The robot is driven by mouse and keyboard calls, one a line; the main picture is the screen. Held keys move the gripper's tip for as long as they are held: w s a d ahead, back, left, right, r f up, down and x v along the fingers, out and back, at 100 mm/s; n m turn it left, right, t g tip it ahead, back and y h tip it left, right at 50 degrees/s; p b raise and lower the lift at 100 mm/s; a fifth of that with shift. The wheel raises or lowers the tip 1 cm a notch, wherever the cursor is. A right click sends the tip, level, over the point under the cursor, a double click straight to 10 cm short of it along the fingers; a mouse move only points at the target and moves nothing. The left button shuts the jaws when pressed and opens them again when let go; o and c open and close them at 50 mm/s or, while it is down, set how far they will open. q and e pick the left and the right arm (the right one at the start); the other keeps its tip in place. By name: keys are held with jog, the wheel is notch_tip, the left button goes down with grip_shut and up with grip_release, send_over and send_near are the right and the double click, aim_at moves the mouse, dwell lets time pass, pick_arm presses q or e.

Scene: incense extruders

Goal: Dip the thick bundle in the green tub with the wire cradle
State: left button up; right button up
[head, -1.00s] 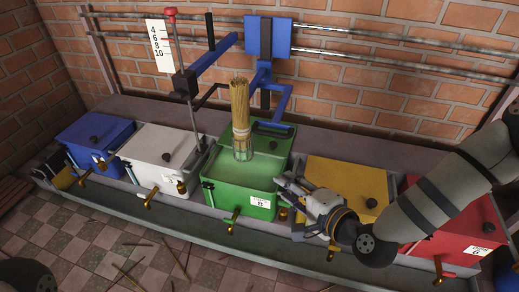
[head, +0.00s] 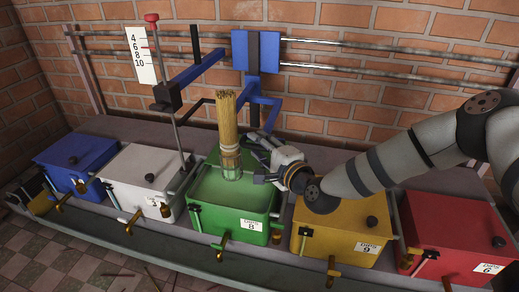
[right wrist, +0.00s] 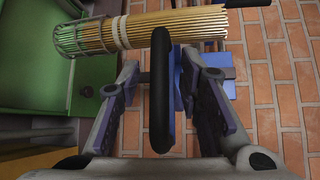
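The thick bundle (head: 227,117) of tan sticks stands upright over the green tub (head: 206,215), labelled 8. Its lower end sits in the wire cradle (head: 231,168); I cannot tell whether it touches the tub's contents. In the right wrist view the bundle (right wrist: 175,27) and cradle (right wrist: 82,38) lie across the top. My right gripper (head: 258,150) is beside the cradle, on its right. Its fingers (right wrist: 160,75) are spread either side of a dark rounded bar (right wrist: 160,95), with gaps on both sides. My left gripper is not in view.
A blue carriage (head: 239,50) hangs on metal rails (head: 400,62) behind the tubs. A red-knobbed rod (head: 152,18) stands near a scale (head: 139,55). Blue (head: 72,170), white (head: 128,190), yellow (head: 330,215) and red (head: 450,225) tubs flank the green one.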

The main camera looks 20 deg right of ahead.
grip_shut()
jog(key=shift+f, duration=0.1)
pick_arm(q)
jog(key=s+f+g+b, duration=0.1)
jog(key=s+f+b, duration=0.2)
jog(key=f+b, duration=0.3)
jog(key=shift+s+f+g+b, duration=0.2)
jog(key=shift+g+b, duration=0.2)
jog(key=shift+b, duration=1)
pick_arm(e)
notch_tip(320, 180, down, 16)
jog(key=shift+s+a, duration=0.2)
jog(key=shift+s, duration=0.05)
grip_release()
jog(key=shift+d, duration=0.1)
jog(key=shift+w+r, duration=0.15)
jog(key=shift+r, duration=0.15)
jog(key=shift+d, duration=0.1)
